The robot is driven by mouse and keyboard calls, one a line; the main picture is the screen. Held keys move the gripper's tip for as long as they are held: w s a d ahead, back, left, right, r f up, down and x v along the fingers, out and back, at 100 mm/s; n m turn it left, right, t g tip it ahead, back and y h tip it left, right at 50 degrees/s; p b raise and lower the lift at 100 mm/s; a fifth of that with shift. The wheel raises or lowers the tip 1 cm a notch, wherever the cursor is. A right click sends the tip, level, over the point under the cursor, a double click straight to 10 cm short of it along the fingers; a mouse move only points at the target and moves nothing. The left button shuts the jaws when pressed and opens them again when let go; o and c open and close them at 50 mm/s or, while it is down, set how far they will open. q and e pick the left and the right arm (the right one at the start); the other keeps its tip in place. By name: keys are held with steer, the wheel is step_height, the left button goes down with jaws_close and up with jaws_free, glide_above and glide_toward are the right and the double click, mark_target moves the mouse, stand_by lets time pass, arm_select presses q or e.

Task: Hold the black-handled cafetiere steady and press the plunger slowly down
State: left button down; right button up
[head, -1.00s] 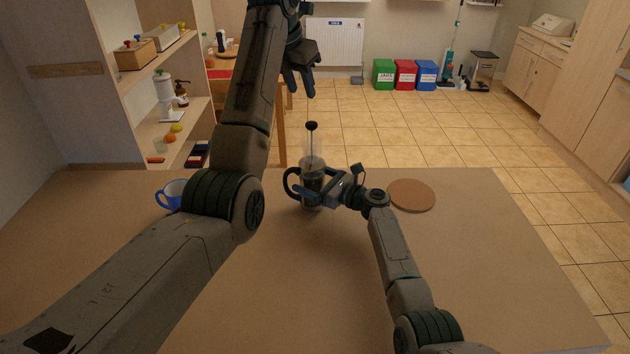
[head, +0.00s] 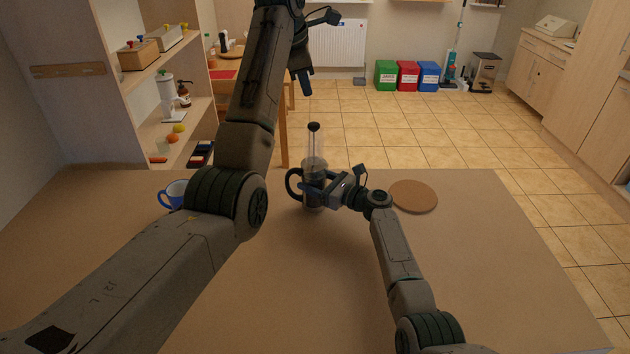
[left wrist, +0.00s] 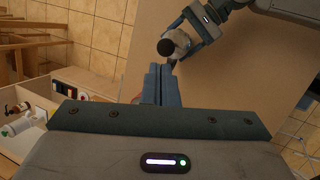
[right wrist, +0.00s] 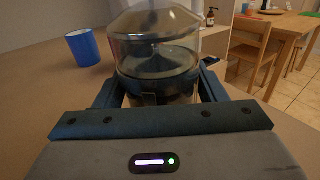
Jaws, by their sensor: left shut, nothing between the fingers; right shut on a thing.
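The black-handled cafetiere (head: 314,172) stands upright on the table, its black handle on the left and its plunger rod raised with a black knob (head: 314,127) on top. My right gripper (head: 318,190) is shut around its glass body; the right wrist view shows the glass and lid (right wrist: 158,45) between the fingers. My left gripper (head: 306,84) is shut and empty, pointing down above the knob. In the left wrist view the knob (left wrist: 166,47) shows just beyond the closed fingertips (left wrist: 160,70), with a gap in the head view.
A blue mug (head: 173,194) stands on the table to the left, partly behind my left arm. A round cork mat (head: 413,197) lies right of the cafetiere. The table's front right (head: 490,280) is clear. Shelves (head: 150,60) stand at the left.

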mark_target(313, 124)
arm_select(q)
steer(key=shift+w+d+f+m+t, duration=0.1)
steer(key=shift+w+d+f+m, duration=0.65)
steer(key=shift+m, duration=3.55)
steer(key=shift+s+a+f+m+t, duration=0.15)
steer(key=shift+f+m, duration=1.35)
steer(key=shift+m, duration=2.8)
steer(key=shift+w+d+f+m+t, duration=0.1)
steer(key=shift+w+d+f+m, duration=0.65)
steer(key=shift+m, duration=3.55)
steer(key=shift+s+a+f, duration=0.3)
steer(key=shift+a+f, duration=0.2)
